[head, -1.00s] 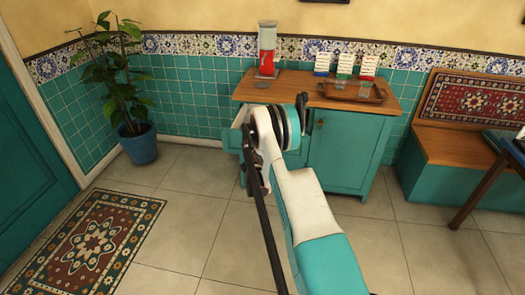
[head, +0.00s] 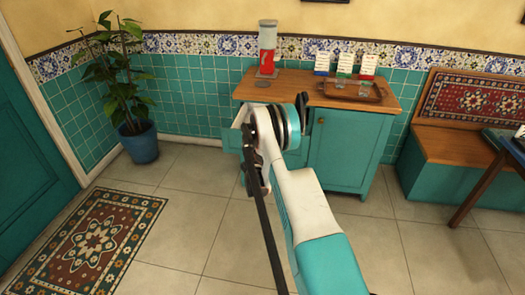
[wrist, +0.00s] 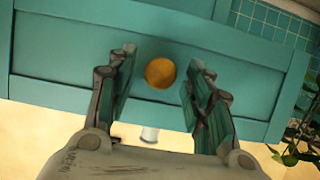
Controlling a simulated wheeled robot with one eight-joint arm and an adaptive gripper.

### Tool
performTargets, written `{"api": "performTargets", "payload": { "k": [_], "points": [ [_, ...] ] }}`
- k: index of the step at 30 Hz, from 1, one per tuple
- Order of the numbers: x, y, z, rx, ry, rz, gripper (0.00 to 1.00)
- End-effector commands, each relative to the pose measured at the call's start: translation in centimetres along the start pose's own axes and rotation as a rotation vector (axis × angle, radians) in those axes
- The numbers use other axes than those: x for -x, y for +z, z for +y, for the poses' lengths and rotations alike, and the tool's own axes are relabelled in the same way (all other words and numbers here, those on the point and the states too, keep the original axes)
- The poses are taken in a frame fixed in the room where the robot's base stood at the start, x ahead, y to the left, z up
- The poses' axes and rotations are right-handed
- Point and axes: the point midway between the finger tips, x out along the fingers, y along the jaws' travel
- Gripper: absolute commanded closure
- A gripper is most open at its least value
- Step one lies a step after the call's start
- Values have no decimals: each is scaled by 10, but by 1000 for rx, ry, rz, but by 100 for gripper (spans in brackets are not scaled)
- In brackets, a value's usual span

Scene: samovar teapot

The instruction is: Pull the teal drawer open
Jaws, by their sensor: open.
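The teal cabinet (head: 343,149) stands against the tiled wall. A teal drawer front (head: 231,138) juts out at its left, partly behind my arm, with a pale strip above it, so the drawer looks partly open. In the wrist view the drawer front (wrist: 60,60) fills much of the picture. Its round orange-brass knob (wrist: 160,73) lies between the two fingers of my gripper (wrist: 160,82). The fingers are open, with a visible gap on each side of the knob. My arm hides most of the gripper in the head view.
On the wooden top stand a red-and-clear dispenser (head: 267,52) and a tray (head: 352,92) with glasses and cards. A potted plant (head: 137,140) stands left, a bench (head: 450,150) right. A patterned rug (head: 92,240) lies on the floor. Floor between rug and cabinet is clear.

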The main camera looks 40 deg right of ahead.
Motion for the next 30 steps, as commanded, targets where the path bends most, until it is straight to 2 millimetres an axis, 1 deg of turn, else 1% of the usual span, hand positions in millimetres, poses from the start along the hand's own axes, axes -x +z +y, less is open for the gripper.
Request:
{"api": "performTargets", "payload": {
  "k": [2,5,8,15,21,25,30],
  "points": [
    [2,0,0,0,0,0,53],
    [12,0,-1,0,-1,0,53],
    [28,0,-1,0,-2,0,53],
    [78,0,-1,1,-2,-1,53],
    [108,0,-1,1,-1,0,53],
    [117,0,-1,1,-1,0,53],
    [120,0,0,0,0,0,53]
  ]
}}
